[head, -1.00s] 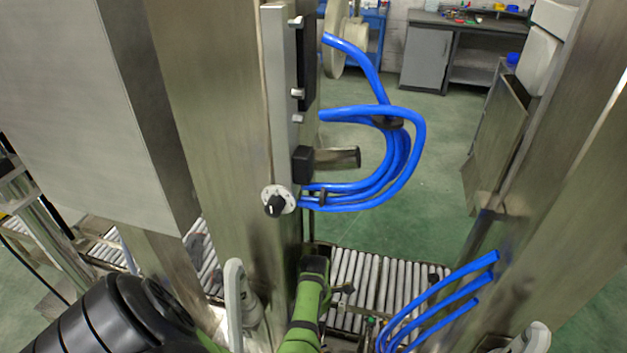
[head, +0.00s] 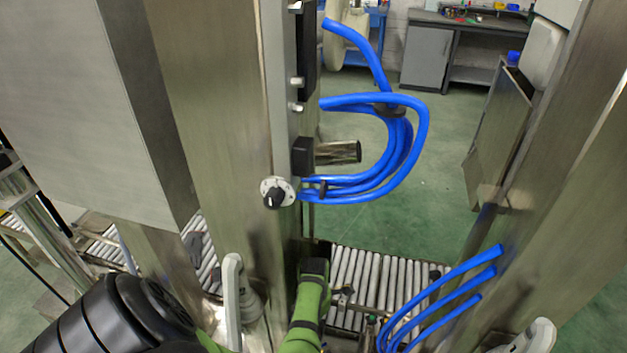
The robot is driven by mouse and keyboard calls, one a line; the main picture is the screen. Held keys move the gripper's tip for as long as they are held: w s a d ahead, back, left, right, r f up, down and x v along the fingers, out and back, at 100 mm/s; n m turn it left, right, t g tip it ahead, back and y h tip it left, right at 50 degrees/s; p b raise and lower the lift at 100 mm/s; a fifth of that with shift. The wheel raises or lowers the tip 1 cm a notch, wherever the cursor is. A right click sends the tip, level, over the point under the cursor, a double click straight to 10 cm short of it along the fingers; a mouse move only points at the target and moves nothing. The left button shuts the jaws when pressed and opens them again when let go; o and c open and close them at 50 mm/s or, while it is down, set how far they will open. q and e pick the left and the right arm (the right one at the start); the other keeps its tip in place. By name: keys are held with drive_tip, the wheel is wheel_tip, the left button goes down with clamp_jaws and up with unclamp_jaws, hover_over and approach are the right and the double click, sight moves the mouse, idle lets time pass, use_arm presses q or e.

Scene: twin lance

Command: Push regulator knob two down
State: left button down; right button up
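A black knob (head: 274,197) on a round white plate sits low on the steel column, left of the blue hoses. Above it, small silver knobs stick out from the grey strip, among them an upper one (head: 297,82) and a lower one (head: 296,106). I cannot tell which is regulator knob two, nor read any label. A green and black arm part (head: 307,305) rises at the bottom centre, below the black knob and apart from it. No gripper fingers show on it. My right gripper is out of view.
Blue hoses (head: 420,150) loop out right of the column, and more blue hoses (head: 440,290) stand at lower right. A roller conveyor (head: 385,285) lies below. Steel posts flank both sides. Open green floor (head: 430,190) and a grey workbench (head: 428,55) lie behind.

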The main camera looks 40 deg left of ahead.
use_arm(q)
drive_tip(key=shift+f+b, duration=0.95)
drive_tip(key=shift+f, duration=0.35)
idle(0.6)
drive_tip(key=shift+r, duration=0.1)
wheel_tip(320, 180, up, 6)
drive_tip(key=p, duration=0.6)
idle(0.4)
drive_tip(key=shift+s+d, duration=0.1)
